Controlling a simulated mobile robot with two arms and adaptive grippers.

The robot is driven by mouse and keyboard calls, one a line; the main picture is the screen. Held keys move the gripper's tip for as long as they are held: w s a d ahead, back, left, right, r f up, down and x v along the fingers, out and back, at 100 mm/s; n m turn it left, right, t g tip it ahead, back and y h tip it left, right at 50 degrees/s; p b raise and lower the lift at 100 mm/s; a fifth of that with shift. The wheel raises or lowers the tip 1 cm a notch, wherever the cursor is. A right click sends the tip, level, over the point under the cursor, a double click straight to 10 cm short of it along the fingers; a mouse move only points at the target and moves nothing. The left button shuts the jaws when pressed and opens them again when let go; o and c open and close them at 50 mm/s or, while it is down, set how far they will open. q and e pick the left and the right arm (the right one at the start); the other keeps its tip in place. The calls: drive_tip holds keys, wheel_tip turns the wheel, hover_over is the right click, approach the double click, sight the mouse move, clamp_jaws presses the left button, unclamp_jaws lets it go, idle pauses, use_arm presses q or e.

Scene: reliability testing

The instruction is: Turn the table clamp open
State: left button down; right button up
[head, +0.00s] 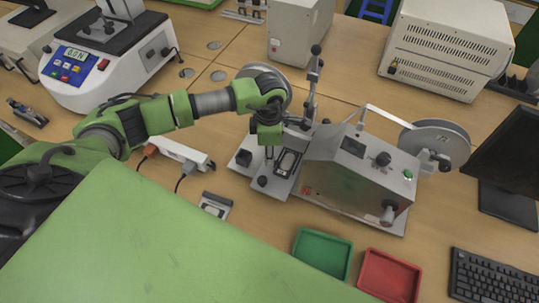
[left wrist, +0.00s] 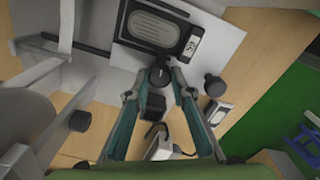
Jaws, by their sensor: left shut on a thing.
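The table clamp (head: 288,162) is part of the grey test machine (head: 355,165) in the middle of the table. It has a dark plate with a light oval-marked part in it, which also shows in the left wrist view (left wrist: 158,27). My left gripper (head: 268,154) reaches down over the clamp's side from the left. In the left wrist view my left gripper (left wrist: 157,82) has its two fingertips closed around a small black knob (left wrist: 160,72) at the edge of the plate. The knob's turned angle is hard to tell. My right gripper is in neither view.
Another black knob (left wrist: 215,86) stands beside the gripped one. A white power strip (head: 180,153) lies left of the machine. A green tray (head: 323,252) and a red tray (head: 390,275) sit in front. A tall lever post (head: 314,75) rises behind my gripper.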

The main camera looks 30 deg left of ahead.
use_arm(q)
drive_tip(key=n+b, duration=0.1)
drive_tip(key=n, duration=0.2)
drive_tip(key=shift+f+n+b, duration=0.1)
drive_tip(key=shift+n+b, duration=0.2)
drive_tip(key=shift+b, duration=0.1)
drive_tip(key=n+b, duration=0.1)
drive_tip(key=n, duration=0.3)
drive_tip(key=shift+n+b, duration=0.3)
drive_tip(key=shift+b, duration=0.05)
drive_tip(key=n+b, duration=0.1)
drive_tip(key=n, duration=0.2)
drive_tip(key=shift+n, duration=0.3)
drive_tip(key=shift+n+b, duration=0.35)
drive_tip(key=shift+n, duration=1.35)
drive_tip(key=c, duration=1.8)
unclamp_jaws()
drive_tip(key=shift+r, duration=0.25)
wheel_tip(320, 180, up, 12)
drive_tip(key=shift+f, duration=0.1)
